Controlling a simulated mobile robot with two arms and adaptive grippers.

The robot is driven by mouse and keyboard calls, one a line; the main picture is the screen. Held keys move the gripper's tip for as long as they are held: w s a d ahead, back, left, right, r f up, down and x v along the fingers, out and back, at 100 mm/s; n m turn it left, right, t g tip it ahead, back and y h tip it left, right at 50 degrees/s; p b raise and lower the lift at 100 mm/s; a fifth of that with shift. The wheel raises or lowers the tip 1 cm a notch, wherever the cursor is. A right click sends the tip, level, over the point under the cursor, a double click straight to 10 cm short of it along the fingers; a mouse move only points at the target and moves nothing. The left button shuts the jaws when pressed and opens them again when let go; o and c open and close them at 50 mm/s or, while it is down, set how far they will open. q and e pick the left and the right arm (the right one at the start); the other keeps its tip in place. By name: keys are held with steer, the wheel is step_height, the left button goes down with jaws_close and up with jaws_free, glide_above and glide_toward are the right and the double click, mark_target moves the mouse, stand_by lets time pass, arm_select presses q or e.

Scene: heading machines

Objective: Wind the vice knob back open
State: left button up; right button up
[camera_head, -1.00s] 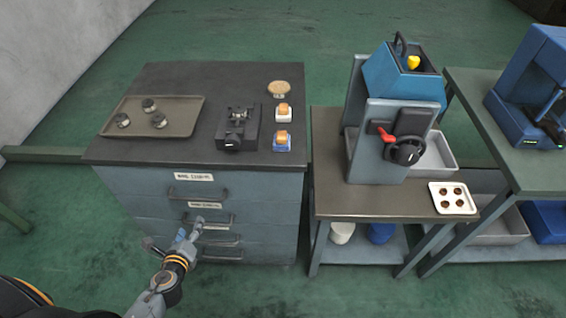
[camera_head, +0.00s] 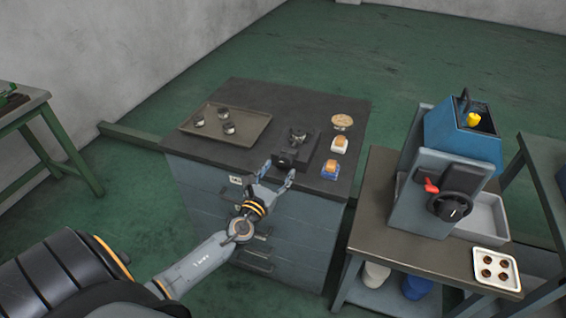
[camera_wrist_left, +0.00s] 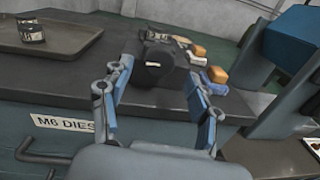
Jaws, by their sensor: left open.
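The small black vice (camera_head: 300,148) stands near the front edge of the dark cabinet top. Its round black knob (camera_head: 285,159) faces the front. My left gripper (camera_head: 277,174) is open just in front of the knob, with one finger to each side. In the left wrist view the knob (camera_wrist_left: 159,66) shows beyond and between the two spread fingertips (camera_wrist_left: 158,82), and I see no contact. My right gripper is not in view.
A tray (camera_head: 252,131) with three dark round dies lies left of the vice. A machine (camera_head: 455,180) stands on the neighbouring bench.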

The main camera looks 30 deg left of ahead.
mark_target(284, 162)
arm_select(q)
steer(key=shift+w+a, duration=0.15)
steer(key=shift+w, duration=0.5)
steer(key=shift+w+a, duration=0.15)
steer(key=shift+w, duration=0.95)
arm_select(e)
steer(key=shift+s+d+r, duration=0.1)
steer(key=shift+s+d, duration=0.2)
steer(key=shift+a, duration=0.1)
